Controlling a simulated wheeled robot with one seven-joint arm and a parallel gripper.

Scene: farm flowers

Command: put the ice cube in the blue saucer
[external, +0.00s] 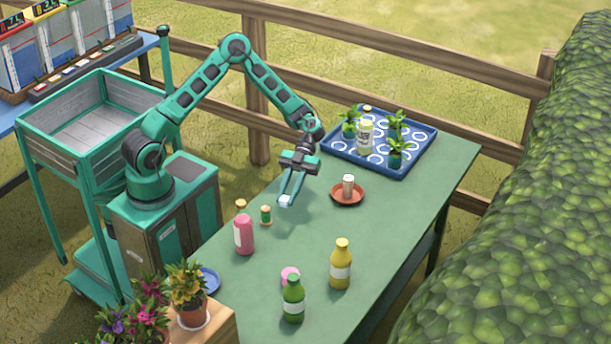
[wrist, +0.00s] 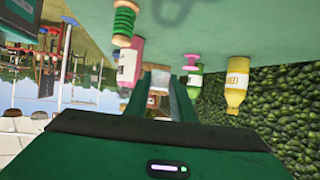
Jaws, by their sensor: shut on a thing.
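The ice cube (external: 285,200) is a small pale block at the tips of my gripper (external: 289,190). My gripper is shut on it and holds it above the green table, left of the terracotta saucer. In the wrist view, the green fingers of my gripper (wrist: 160,88) point away from the camera, and the cube between them is hard to make out. The blue saucer (external: 210,280) lies at the near left end of the table, partly hidden by a potted plant. It does not show clearly in the wrist view.
A pink bottle (external: 243,236) and a green spool (external: 266,215) stand between my gripper and the blue saucer. A pink thing (external: 289,272), green bottle (external: 293,302) and yellow bottle (external: 341,266) stand nearer. The terracotta saucer (external: 336,200) holds a pale cylinder. A blue tray (external: 410,168) holds plants.

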